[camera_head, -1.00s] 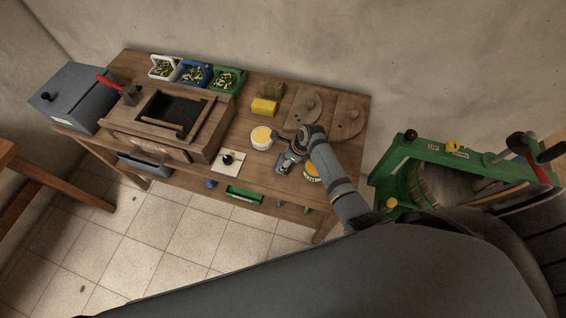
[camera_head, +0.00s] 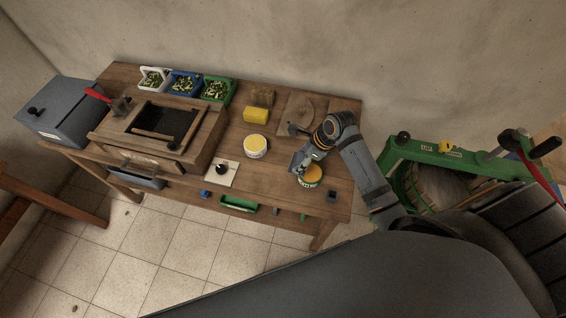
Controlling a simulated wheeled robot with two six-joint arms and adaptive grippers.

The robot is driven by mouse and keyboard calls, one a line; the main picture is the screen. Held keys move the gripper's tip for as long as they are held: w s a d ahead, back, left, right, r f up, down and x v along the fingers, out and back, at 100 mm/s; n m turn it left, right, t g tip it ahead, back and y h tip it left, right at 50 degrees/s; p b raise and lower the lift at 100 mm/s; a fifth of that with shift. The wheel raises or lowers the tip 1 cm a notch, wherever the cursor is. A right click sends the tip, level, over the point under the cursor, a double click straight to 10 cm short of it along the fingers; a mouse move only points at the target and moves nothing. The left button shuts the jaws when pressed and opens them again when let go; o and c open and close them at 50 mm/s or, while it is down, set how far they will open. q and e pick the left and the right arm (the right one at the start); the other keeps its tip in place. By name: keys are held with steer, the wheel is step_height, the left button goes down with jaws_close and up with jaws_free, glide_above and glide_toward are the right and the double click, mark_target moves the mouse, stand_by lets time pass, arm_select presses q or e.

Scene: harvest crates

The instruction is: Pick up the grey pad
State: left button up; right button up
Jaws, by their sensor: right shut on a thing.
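My right gripper (camera_head: 298,166) is over the right part of the wooden bench, just left of and partly in front of a yellow-lidded tin. It is shut on a small grey piece, which I take for the grey pad (camera_head: 296,161). The fingers and the dim light hide most of it, so its shape is unclear. It seems to be held above the bench top. My left gripper is not in view.
The yellow-lidded tin (camera_head: 312,178) and a white tub (camera_head: 256,147) stand close by. A dark square piece (camera_head: 331,196) lies near the bench's right front edge. A green press (camera_head: 400,150) stands right.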

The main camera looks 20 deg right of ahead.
steer(key=s+d+r, duration=0.2)
steer(key=s+d, duration=0.1)
steer(key=d, duration=0.1)
steer(key=shift+s+d+r, duration=0.25)
steer(key=shift+d+r, duration=0.05)
steer(key=shift+r, duration=0.05)
steer(key=o, duration=0.6)
steer(key=c, duration=0.5)
